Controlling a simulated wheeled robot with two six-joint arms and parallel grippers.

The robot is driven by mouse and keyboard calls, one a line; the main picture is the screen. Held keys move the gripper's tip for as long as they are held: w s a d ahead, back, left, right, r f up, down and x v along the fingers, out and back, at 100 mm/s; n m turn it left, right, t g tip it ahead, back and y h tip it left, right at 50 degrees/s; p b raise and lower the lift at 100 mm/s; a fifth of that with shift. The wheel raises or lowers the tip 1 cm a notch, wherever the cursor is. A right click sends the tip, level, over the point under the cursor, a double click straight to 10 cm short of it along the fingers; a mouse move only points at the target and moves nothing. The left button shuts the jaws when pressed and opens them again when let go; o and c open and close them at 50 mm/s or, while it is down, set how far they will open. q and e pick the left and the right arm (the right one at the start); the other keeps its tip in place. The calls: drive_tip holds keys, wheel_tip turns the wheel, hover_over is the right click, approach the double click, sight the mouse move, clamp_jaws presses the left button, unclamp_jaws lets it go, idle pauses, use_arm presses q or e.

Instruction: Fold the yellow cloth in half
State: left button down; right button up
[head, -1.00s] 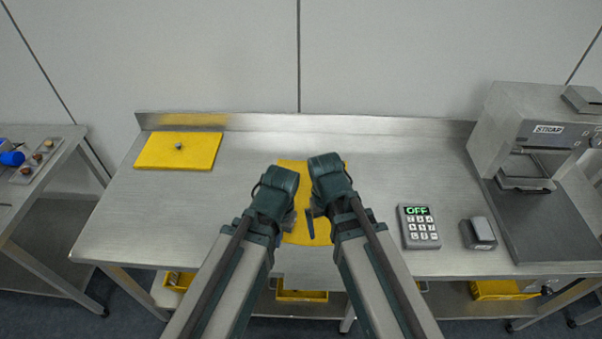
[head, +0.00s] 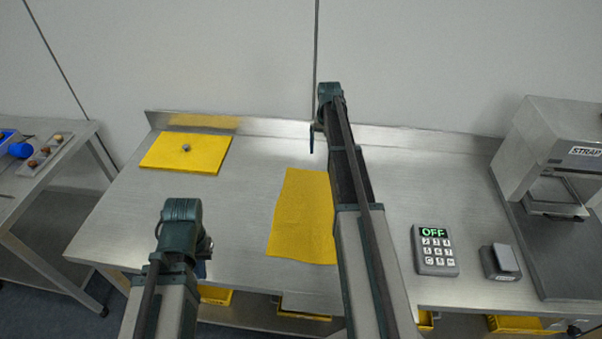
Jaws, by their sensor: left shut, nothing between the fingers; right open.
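The yellow cloth (head: 303,215) lies flat on the steel table in the middle of the head view. Its right side is hidden behind my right arm. I cannot tell whether it is a single layer or folded. My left gripper (head: 203,268) is at the table's front edge, to the left of the cloth and apart from it, shut and empty. My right gripper (head: 313,138) is raised near the back edge of the table, beyond the cloth's far end, open and empty.
A yellow board (head: 165,155) with a small grey knob lies at the back left. A keypad reading OFF (head: 435,250) and a small grey device (head: 500,262) sit to the right. A strapping machine (head: 555,160) stands at the far right. The steel table (head: 245,205) is bare left of the cloth.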

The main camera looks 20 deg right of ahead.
sight(323, 173)
drive_tip(key=shift+w, duration=0.15)
wheel_tip(323, 173, down, 10)
drive_tip(key=b, duration=1)
clamp_jaws()
idle(0.8)
